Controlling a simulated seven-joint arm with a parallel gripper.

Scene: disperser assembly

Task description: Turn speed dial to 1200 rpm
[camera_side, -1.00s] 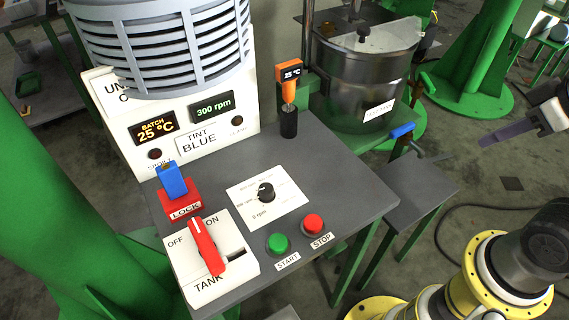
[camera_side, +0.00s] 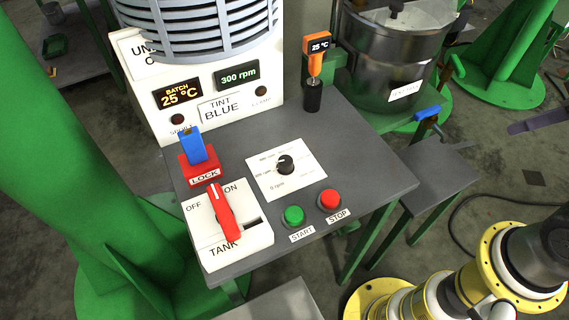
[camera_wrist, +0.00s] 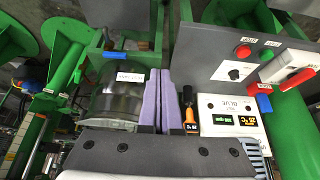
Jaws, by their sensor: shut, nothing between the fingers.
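The speed dial is a black round knob (camera_side: 285,165) on a white plate (camera_side: 306,181) with rpm marks around it. A white pointer mark shows on the knob, and the lowest mark reads 0 rpm. The green display (camera_side: 237,76) above reads 300 rpm. The dial also shows in the wrist view (camera_wrist: 233,74), right of the fingers. My gripper (camera_wrist: 160,72) is shut and empty, its two purple fingers side by side. In the side view only a fingertip (camera_side: 535,124) shows at the right edge, well away from the dial.
Green START (camera_side: 293,215) and red STOP (camera_side: 329,200) buttons sit in front of the dial. The red TANK switch (camera_side: 222,213) and blue-and-red LOCK (camera_side: 196,158) stand left. An orange thermometer (camera_side: 315,65) stands behind, beside a metal tank (camera_side: 385,75). The grey panel's right side is clear.

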